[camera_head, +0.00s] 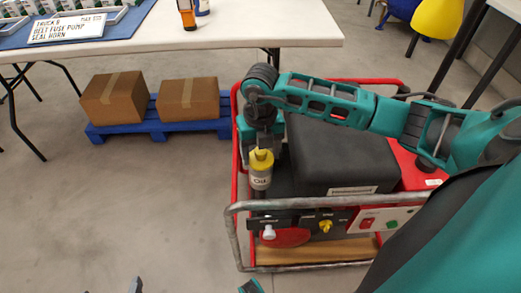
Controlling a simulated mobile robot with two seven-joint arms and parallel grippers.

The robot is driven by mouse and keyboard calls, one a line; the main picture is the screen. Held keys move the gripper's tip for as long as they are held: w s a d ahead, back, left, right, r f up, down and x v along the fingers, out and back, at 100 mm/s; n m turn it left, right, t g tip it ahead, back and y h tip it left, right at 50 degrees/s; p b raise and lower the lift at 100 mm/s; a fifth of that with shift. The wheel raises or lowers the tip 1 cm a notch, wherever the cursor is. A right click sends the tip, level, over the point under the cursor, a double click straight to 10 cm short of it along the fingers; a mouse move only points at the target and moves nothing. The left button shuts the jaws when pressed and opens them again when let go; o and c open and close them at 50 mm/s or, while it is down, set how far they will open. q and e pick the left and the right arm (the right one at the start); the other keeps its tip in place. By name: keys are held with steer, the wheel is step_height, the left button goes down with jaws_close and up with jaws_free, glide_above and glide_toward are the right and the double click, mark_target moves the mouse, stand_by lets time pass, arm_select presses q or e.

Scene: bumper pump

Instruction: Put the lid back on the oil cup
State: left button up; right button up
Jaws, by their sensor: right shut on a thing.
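The oil cup (260,182) is a small pale upright cylinder with dark lettering, on the left front part of the red-framed pump unit. The yellow lid (261,160) is at the top of the cup, directly under my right gripper (262,146). My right gripper points down and is shut on the lid. Whether the lid is fully seated cannot be told from this angle. Small grey and teal parts of mine, possibly my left gripper (136,286), show at the bottom edge; most of it is out of frame.
The pump's grey front rail (300,201) and red frame surround the cup. A black housing (340,155) stands right of it. Two cardboard boxes (115,98) sit on a blue pallet (160,128). A white table (250,25) is behind. The floor at left is clear.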

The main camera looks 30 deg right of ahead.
stand_by(0.4)
steer(key=o, duration=1.2)
steer(key=shift+o, duration=0.3)
steer(key=shift+r, duration=0.1)
steer(key=shift+r+p, duration=3)
steer(key=shift+r, duration=0.45)
